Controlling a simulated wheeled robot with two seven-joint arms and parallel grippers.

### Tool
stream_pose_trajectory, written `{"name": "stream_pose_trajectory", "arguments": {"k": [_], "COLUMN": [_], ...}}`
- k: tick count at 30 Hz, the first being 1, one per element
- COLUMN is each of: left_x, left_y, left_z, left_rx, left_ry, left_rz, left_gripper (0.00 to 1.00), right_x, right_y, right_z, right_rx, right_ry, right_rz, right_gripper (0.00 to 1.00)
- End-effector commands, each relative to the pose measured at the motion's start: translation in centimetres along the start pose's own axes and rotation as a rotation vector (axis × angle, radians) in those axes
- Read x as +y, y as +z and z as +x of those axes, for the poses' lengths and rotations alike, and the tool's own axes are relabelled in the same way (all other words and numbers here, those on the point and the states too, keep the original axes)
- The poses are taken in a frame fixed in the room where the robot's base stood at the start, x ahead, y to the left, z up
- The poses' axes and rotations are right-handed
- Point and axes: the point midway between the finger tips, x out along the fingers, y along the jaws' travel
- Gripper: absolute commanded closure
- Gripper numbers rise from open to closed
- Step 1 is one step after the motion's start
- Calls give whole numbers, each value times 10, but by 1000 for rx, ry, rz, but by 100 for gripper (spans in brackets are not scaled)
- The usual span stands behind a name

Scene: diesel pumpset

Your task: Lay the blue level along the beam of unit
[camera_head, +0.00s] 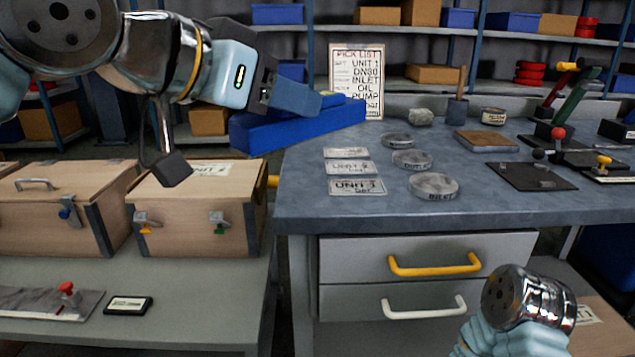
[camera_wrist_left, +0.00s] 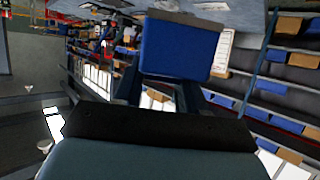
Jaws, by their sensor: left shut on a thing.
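The blue level (camera_head: 298,125) is a long blue bar held in the air in the head view, in front of the left edge of the grey bench. My left gripper (camera_head: 300,103) is shut on it from above and to the left. In the left wrist view the level (camera_wrist_left: 178,48) shows as a blue block end-on between the fingers. My right arm (camera_head: 528,300) shows at the lower right of the head view; its fingers are out of the picture. I cannot make out a beam of a unit in these views.
The grey bench (camera_head: 310,200) carries unit plates (camera_head: 357,187), round discs (camera_head: 433,186), a brown block (camera_head: 486,141) and a pick list sign (camera_head: 357,80). Wooden cases (camera_head: 195,215) stand on a lower table (camera_head: 190,300) at left. Shelves (camera_head: 400,30) line the back.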

Motion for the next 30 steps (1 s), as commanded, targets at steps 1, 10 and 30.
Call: {"name": "stream_pose_trajectory", "arguments": {"k": [1, 10, 30], "left_x": [10, -10, -75], "left_y": [3, 4, 46], "left_z": [6, 41, 125], "left_rx": [6, 6, 9], "left_ry": [2, -3, -2], "left_rz": [3, -7, -4], "left_gripper": [100, 100, 100], "right_x": [5, 6, 11], "right_y": [0, 0, 1], "right_z": [10, 15, 32], "right_rx": [0, 0, -5], "right_ry": [1, 1, -3], "right_rz": [2, 2, 1], "right_gripper": [57, 57, 57]}}
